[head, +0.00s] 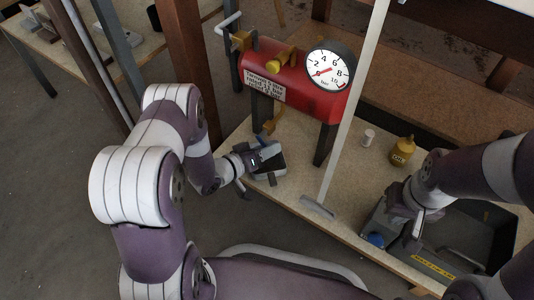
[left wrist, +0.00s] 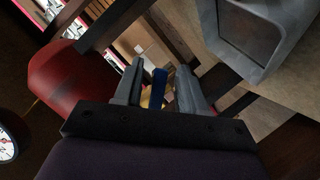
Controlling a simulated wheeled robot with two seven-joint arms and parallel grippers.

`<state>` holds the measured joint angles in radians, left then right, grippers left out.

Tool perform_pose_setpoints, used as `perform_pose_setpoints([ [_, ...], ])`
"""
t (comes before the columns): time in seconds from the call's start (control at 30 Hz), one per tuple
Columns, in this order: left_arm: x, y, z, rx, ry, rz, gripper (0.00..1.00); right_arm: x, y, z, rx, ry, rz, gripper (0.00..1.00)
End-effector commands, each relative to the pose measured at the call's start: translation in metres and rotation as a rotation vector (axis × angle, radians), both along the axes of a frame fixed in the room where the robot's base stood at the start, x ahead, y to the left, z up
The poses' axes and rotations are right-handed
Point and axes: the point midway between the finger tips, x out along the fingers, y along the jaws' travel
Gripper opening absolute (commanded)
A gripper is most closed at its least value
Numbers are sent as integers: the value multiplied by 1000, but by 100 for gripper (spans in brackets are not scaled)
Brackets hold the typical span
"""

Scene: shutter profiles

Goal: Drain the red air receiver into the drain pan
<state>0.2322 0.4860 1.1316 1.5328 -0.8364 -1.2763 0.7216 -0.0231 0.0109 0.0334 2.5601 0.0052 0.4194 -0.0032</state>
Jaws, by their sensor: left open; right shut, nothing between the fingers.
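The red air receiver (head: 310,98) stands on dark legs on the bench, with a round gauge (head: 328,65) whose red needle points near 0. Yellow fittings (head: 280,62) sit on top, and a yellow fitting (head: 273,122) hangs below. A small grey pan with a dark inside (head: 272,162) is on the bench edge; it also shows in the left wrist view (left wrist: 248,32). My left gripper (head: 262,152) is open beside the pan. In the left wrist view a blue strip (left wrist: 158,90) shows between its open fingers; contact is unclear. My right gripper (head: 412,228) is shut and empty.
A dark grey tray (head: 480,222) lies under my right gripper, with a blue object (head: 376,240) at its left. A pale upright pole (head: 347,120) stands before the receiver.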

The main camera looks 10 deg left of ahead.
Motion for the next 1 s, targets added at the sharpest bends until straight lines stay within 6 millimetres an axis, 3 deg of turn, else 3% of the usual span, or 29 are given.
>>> perform_pose_setpoints([
  [0.27, 2, -1, 0, 0, 0, 1, 40, 0, 0, -1, 0, 0, 0, 0],
  [0.37, 2, -1, 0, 0, -1, 1, 14, 0, 0, -1, 0, 0, 0, 0],
  [0.4, 2, -1, 0, 0, -1, 1, 1, 0, 0, -1, 0, 0, 0, 0],
  [0.43, 2, -1, 0, 0, -1, 1, 0, 0, 0, -1, 0, 0, 0, 0],
  [0.73, 2, -2, 2, -20, 8, 0, 0, 0, 0, 3, 0, 0, 0, 0],
  [1.0, 0, -6, 8, -154, 58, 0, 0, 0, 0, 23, 0, 0, 0, 0],
])
